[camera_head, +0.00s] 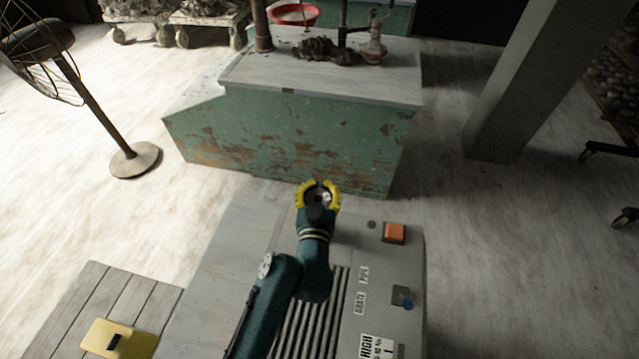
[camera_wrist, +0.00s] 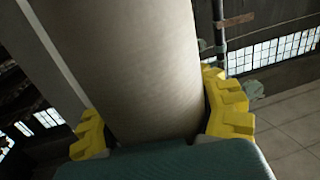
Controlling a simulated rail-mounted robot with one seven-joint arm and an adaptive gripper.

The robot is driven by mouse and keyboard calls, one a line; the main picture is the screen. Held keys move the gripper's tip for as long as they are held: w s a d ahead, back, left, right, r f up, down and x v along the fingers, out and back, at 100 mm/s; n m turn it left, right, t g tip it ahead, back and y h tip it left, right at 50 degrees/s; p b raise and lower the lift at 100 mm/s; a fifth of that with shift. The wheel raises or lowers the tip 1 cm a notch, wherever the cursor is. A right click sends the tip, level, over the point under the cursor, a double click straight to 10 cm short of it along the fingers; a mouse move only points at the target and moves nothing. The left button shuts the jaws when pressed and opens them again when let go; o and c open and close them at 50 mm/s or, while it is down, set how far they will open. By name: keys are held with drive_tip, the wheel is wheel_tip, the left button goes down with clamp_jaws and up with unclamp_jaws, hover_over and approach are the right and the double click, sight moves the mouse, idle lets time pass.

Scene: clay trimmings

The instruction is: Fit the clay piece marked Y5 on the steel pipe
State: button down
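No mark Y5 is readable in either view, so I cannot tell which thing is the marked clay piece. A dark lumpy clump (camera_head: 325,50) lies on the green bench. An upright brown pipe-like post (camera_head: 262,28) stands at the bench's left back, and a thin dark upright rod (camera_head: 342,22) stands behind the clump. I cannot tell which is the steel pipe.
The green bench (camera_head: 285,140) has peeling paint. A grey machine (camera_head: 385,280) with an orange button (camera_head: 394,233) is near. A fan (camera_head: 133,158) stands left, a pillar (camera_head: 525,80) right.

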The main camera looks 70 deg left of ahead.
drive_tip(key=shift+f+b, duration=0.85)
drive_tip(key=shift+b, duration=0.15)
drive_tip(key=c, duration=0.8)
unclamp_jaws()
drive_tip(key=shift+r, duration=0.1)
drive_tip(key=v, duration=1.2)
